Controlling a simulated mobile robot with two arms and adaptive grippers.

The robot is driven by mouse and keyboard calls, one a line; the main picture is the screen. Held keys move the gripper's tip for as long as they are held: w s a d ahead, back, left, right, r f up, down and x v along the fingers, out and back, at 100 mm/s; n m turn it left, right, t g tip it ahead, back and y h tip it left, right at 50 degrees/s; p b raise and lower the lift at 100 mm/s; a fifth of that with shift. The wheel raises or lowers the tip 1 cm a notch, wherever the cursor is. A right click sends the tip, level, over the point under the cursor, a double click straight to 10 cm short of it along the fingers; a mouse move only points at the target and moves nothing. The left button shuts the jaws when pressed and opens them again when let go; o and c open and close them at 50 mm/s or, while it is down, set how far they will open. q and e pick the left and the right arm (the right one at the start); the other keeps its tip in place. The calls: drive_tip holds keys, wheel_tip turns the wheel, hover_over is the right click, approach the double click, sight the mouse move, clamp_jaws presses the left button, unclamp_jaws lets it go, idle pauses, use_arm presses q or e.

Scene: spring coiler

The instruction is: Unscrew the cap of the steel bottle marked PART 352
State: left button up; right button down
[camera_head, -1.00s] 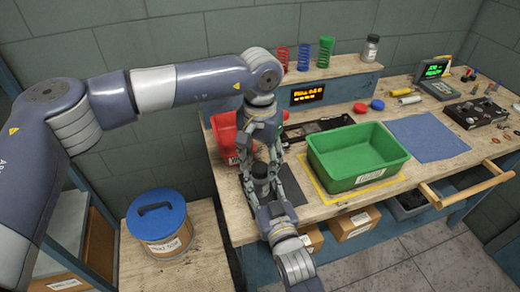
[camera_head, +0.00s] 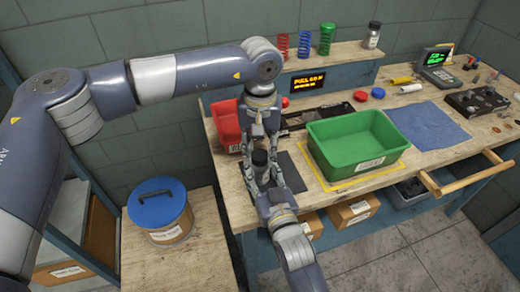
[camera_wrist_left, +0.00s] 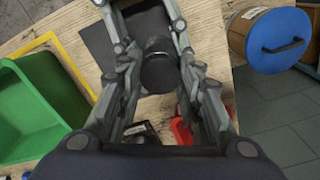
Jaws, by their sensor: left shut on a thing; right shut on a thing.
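The bottle is mostly hidden between my two grippers; its dark round cap (camera_head: 260,159) faces up, and it also shows in the left wrist view (camera_wrist_left: 159,68). My left gripper (camera_head: 262,152) reaches in from above, its fingers on either side of the cap and shut on it. My right gripper (camera_head: 263,183) comes from the front, with its fingers shut around the bottle below the cap. The bottle looks upright, over or on a dark mat (camera_head: 291,173). No PART 352 marking can be read.
A green bin (camera_head: 357,165) stands right of the grippers, and a red bin (camera_head: 226,127) stands close behind on the left. A blue-lidded tub (camera_head: 160,205) is on a lower table at left. Springs and a jar (camera_head: 373,36) stand on the back shelf. A blue cloth (camera_head: 428,123) lies at right.

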use_arm(q)
drive_tip(key=n, duration=1.3)
drive_tip(key=shift+n, duration=0.4)
drive_tip(key=n, duration=0.7)
drive_tip(key=shift+r, duration=0.1)
drive_tip(key=n, duration=2.1)
drive_tip(key=shift+n, duration=0.4)
drive_tip(key=n, duration=0.6)
drive_tip(key=shift+n, duration=0.4)
drive_tip(key=n, duration=0.8)
drive_tip(key=shift+r, duration=0.1)
